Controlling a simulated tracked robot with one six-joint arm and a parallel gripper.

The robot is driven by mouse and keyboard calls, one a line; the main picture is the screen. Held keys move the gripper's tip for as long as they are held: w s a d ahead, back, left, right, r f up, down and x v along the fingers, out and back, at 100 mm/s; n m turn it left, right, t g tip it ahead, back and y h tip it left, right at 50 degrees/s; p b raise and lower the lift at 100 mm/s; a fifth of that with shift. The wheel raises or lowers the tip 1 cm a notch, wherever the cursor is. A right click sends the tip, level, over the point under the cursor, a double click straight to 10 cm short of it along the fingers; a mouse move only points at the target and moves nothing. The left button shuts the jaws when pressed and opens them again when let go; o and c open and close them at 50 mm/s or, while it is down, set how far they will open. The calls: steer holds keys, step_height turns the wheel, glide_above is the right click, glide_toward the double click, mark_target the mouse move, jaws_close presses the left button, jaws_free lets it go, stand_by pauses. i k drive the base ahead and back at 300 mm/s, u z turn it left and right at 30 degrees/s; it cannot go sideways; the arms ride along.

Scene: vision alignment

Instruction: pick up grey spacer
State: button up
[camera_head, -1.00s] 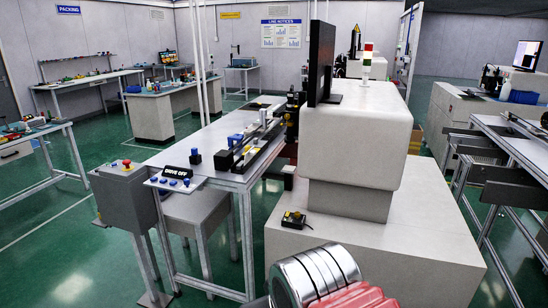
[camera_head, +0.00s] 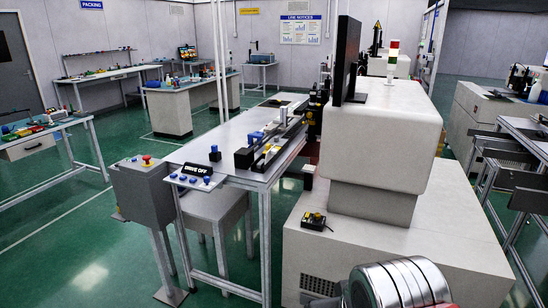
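I cannot make out a grey spacer for certain in this view. The nearest bench (camera_head: 225,140) carries a long black fixture (camera_head: 272,142) with blue, yellow and pale parts, too small to tell apart. A dark blue-topped piece (camera_head: 215,153) stands at the bench's front left. A silver ribbed cylinder (camera_head: 400,284) at the bottom edge appears to be part of my arm. My gripper's fingers do not show.
A big white machine (camera_head: 383,140) with a black monitor stands right of the bench. A grey control pedestal (camera_head: 145,195) with a red button stands at its front left. Other benches line the back and right. Green floor (camera_head: 75,245) is open at left.

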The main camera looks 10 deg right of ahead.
mark_target(259, 166)
steer(key=u, duration=0.05)
steer(key=i, duration=1)
steer(key=z, duration=0.05)
